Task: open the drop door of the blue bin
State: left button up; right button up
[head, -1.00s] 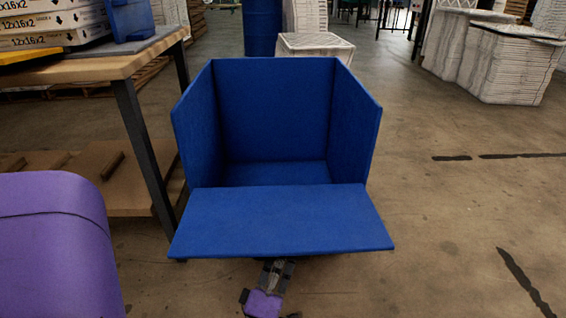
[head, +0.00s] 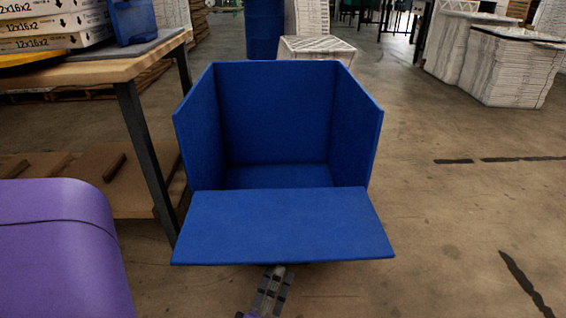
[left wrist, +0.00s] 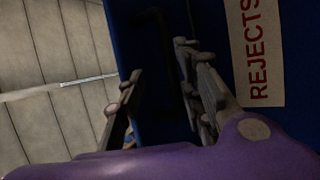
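The blue bin (head: 275,110) stands on the floor ahead, its empty inside in view. Its drop door (head: 283,228) is folded down and out toward me, and looks nearly flat. My left gripper (head: 272,288) is under the door's front edge, partly hidden by it. In the left wrist view its two fingers (left wrist: 165,95) are apart, beside a dark blue face with a REJECTS label (left wrist: 258,50). A dark handle-like bar (left wrist: 165,55) shows dimly near the fingers; I cannot tell if they touch it. My right gripper is not in view.
A wooden table (head: 120,68) with boxes (head: 55,30) stands close on the left of the bin. A blue barrel (head: 264,30) and a white crate (head: 315,50) are behind it. The floor to the right is clear, with white stacks (head: 510,65) farther back.

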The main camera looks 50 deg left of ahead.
pick_arm(q)
jog(key=v, duration=0.7)
jog(key=shift+f, duration=0.1)
